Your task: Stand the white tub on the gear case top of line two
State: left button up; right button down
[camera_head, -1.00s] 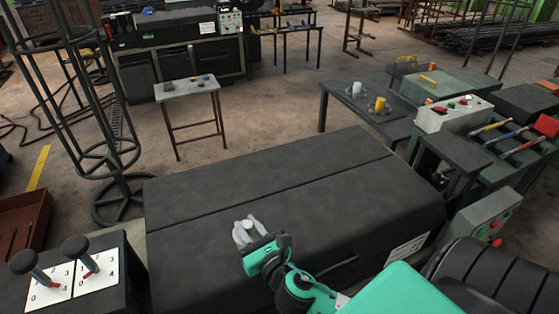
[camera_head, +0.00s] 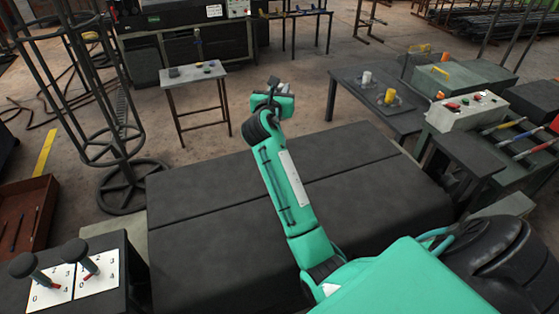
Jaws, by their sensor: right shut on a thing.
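My right gripper (camera_head: 272,87) is far out beyond the back edge of the big dark case, in the air. It is shut on a small pale thing, mostly hidden by the hand; I cannot tell for sure that it is the white tub. A white cylinder (camera_head: 366,78) stands on the dark side table at the right, beside a yellow one (camera_head: 389,97). The big dark case (camera_head: 205,240) has a flat, bare top with a seam across it. I cannot tell which top is the gear case of line two. My left gripper is not in view.
A small table (camera_head: 192,77) with several small things stands left of my right gripper. A wire-like frame stand (camera_head: 95,120) rises at the left. A lever box (camera_head: 75,280) is at the front left, a control box (camera_head: 468,108) at the right. Open floor lies behind the case.

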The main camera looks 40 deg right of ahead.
jog(key=shift+f+b, duration=0.7)
jog(key=shift+f, duration=9.15)
jog(key=shift+f, duration=0.15)
jog(key=c, duration=1.2)
grip_release()
jog(key=shift+c, duration=0.2)
